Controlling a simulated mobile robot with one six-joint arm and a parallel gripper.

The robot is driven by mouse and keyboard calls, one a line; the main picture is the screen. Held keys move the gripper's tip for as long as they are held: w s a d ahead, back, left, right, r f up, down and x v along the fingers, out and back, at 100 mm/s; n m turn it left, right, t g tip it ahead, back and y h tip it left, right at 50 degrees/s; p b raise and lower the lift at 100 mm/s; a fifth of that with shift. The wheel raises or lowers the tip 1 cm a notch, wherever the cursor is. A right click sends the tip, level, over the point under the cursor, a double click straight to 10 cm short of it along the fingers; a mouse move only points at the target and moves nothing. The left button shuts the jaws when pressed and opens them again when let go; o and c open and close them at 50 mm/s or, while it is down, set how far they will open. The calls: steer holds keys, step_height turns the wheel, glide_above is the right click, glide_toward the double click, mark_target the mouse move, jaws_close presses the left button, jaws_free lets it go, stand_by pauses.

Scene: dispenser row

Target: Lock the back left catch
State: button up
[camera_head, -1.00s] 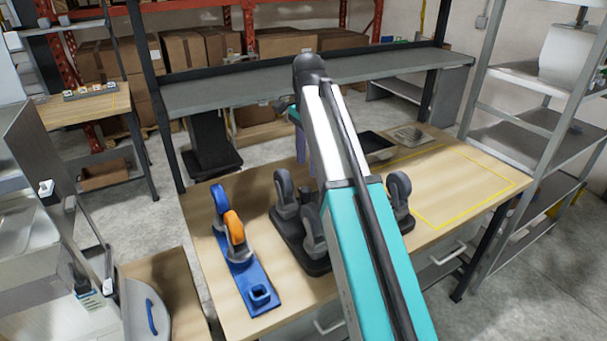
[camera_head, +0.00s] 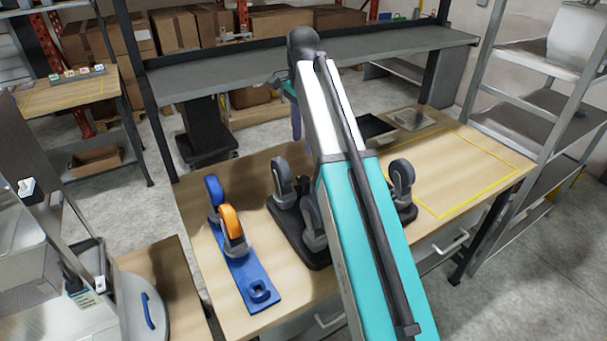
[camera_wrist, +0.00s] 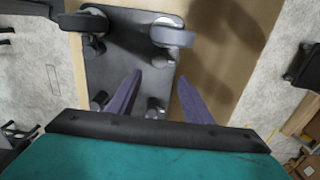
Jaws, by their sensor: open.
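A dark plate (camera_head: 308,246) lies on the wooden bench with grey-wheeled casters on it: one at its back left (camera_head: 283,182), one nearer me (camera_head: 313,226), and one at the right (camera_head: 402,182). In the wrist view the plate (camera_wrist: 125,55) bears two casters at the top and several short dark posts. My gripper (camera_wrist: 159,78) is open, with two purple fingers apart over the plate and nothing between them. In the head view one purple finger shows beyond the plate; my arm hides part of it. I cannot make out which part is the back left catch.
A black tray (camera_head: 376,130) lies at the bench's back. The yellow-outlined area (camera_head: 455,175) at right is clear. Metal shelving (camera_head: 530,125) stands beyond.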

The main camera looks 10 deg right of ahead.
mark_target(303, 179)
steer(key=shift+f+p, duration=1.65)
steer(key=shift+f, duration=5.05)
steer(key=c, duration=0.9)
steer(key=shift+d, duration=0.1)
steer(key=shift+c, duration=0.8)
